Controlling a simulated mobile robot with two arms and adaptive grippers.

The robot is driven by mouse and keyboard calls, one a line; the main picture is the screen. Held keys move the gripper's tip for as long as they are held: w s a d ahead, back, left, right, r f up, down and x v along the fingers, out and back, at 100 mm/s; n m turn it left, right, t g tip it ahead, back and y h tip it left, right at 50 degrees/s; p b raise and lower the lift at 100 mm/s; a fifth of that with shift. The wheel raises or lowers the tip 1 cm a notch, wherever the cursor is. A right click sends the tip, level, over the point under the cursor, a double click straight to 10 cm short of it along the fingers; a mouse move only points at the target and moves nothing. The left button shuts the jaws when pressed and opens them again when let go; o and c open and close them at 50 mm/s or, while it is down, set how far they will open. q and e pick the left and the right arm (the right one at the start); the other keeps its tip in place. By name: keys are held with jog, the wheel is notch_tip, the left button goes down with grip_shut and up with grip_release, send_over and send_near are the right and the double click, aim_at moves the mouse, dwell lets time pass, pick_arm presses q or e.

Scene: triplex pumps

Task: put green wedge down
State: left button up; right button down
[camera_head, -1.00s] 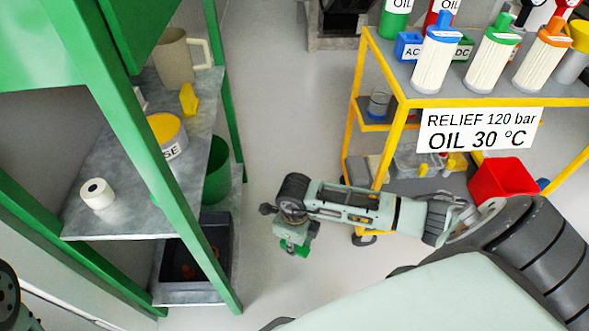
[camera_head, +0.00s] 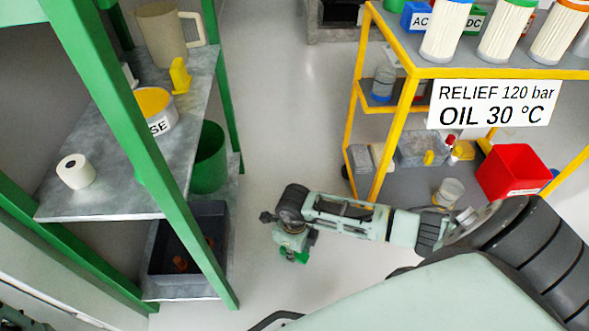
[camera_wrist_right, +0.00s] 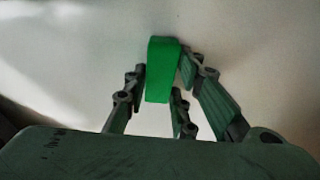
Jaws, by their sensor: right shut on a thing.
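The green wedge (camera_wrist_right: 162,70) is between the fingers of my right gripper (camera_wrist_right: 162,85) in the right wrist view, with pale floor behind it. In the head view my right gripper (camera_head: 292,250) hangs over the open floor between the shelf and the cart, and a bit of the green wedge (camera_head: 301,256) shows at its tip. The gripper is shut on the wedge and touches no shelf. My left gripper is not in view.
A green-framed shelf at left has a grey board (camera_head: 112,178) with a white roll (camera_head: 76,171), a yellow-filled tub (camera_head: 156,107) and a beige jug (camera_head: 168,38). A dark bin (camera_head: 172,275) is below. A yellow cart (camera_head: 407,110) with a red bin (camera_head: 512,171) stands at right.

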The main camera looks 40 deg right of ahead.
jog(key=shift+f, duration=0.25)
jog(key=c, duration=1.5)
grip_release()
jog(key=shift+o, duration=0.2)
